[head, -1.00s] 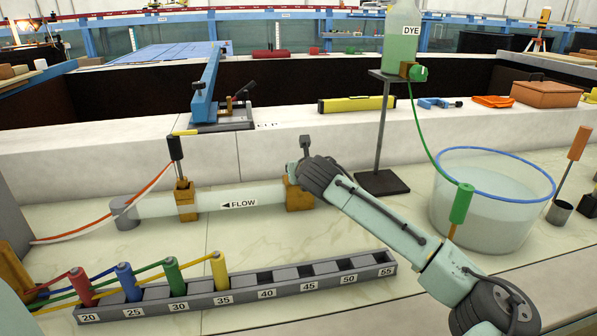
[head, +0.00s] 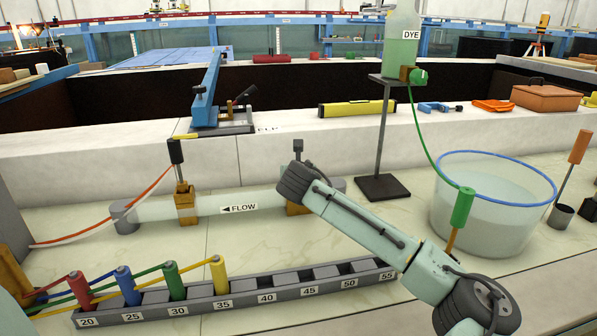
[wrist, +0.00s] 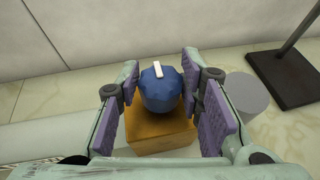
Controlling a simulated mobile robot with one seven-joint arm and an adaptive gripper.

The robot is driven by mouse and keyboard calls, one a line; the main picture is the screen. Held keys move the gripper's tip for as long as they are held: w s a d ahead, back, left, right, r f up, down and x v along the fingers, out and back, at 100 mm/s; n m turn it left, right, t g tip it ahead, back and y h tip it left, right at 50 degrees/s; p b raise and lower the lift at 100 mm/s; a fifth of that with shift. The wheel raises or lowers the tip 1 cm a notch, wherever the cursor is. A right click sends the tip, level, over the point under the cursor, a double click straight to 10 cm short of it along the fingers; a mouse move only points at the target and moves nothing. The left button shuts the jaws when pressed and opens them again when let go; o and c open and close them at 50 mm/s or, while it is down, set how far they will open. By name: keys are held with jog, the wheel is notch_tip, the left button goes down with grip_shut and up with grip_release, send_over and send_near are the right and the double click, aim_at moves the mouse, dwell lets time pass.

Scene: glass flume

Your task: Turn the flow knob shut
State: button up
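The flow knob (wrist: 160,92) is round and blue with a white mark on top. It sits on a brass block (wrist: 160,136) in the wrist view. The white mark points away from the camera, tilted slightly left. My gripper (wrist: 161,80) is open, its purple-padded fingers on the left and right of the knob. Narrow gaps seem to show on both sides; contact is not clear. In the head view the brass block (head: 296,209) shows partly at the right of the clear pipe marked FLOW (head: 239,208). My wrist hides the knob and the fingers there.
A grey cylinder (wrist: 247,95) stands right of the fingers. A dark stand base (head: 382,187) is farther right, near a water tub (head: 490,215). A numbered rack (head: 250,293) with coloured tubes lies in front. A white wall runs behind the pipe.

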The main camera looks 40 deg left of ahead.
jog(key=o, duration=0.3)
jog(key=shift+o, duration=0.2)
jog(key=v, duration=1.2)
jog(key=shift+d, duration=0.1)
